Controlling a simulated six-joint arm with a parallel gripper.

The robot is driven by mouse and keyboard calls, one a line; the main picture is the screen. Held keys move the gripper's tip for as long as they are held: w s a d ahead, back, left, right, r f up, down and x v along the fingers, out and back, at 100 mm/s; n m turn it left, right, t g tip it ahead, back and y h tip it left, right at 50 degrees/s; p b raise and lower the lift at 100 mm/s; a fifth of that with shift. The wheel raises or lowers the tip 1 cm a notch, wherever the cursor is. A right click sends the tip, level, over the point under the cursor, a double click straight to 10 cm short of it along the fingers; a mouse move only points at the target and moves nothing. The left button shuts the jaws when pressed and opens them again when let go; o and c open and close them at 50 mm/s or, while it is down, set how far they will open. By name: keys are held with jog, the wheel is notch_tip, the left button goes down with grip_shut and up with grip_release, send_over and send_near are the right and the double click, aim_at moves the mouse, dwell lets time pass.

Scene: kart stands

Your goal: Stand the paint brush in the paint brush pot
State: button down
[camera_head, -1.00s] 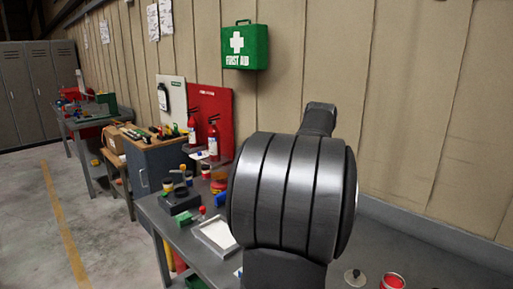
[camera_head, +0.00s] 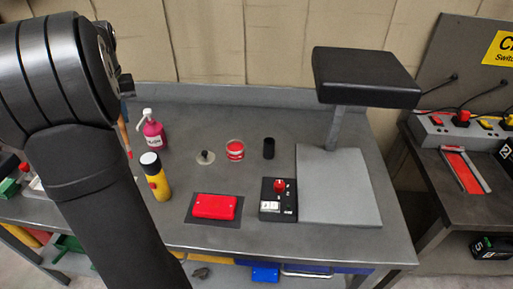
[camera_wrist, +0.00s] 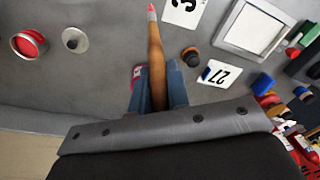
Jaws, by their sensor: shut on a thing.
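My gripper (camera_wrist: 157,70) is shut on the paint brush (camera_wrist: 155,42), seen in the wrist view between two blue-grey fingers. The brush has a tan wooden handle and a red-pink tip pointing away from the fingers. In the head view the brush (camera_head: 124,137) hangs tip down at the left, above the bench, partly hidden by my arm. A small black cylindrical pot (camera_head: 268,148) stands upright on the bench, well to the right of the brush; it looks like the brush pot. I cannot make out its inside. I do not recognise it in the wrist view.
A pink pump bottle (camera_head: 152,130) and a yellow bottle (camera_head: 156,177) stand near the brush. A black-topped stand (camera_head: 335,125) rises right of the pot.

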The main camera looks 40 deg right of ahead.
jog(key=s+d+r+m, duration=0.2)
jog(key=d+m, duration=0.2)
jog(key=d, duration=0.4)
jog(key=s+d+r+m+h, duration=0.1)
jog(key=s+d+r+m, duration=0.15)
jog(key=d+m, duration=0.35)
jog(key=s+d+r+m, duration=0.1)
jog(key=s+d+m, duration=0.15)
jog(key=d, duration=0.65)
jog(key=s+d+r+m, duration=0.2)
jog(key=s+d+m, duration=0.5)
jog(key=s+d, duration=0.15)
jog(key=s+d+r+m, duration=0.3)
jog(key=s+d+m, duration=0.4)
jog(key=d, duration=0.2)
notch_tip(320, 180, down, 17)
jog(key=h, duration=0.1)
jog(key=shift+s+f+g, duration=0.15)
jog(key=shift+g, duration=0.15)
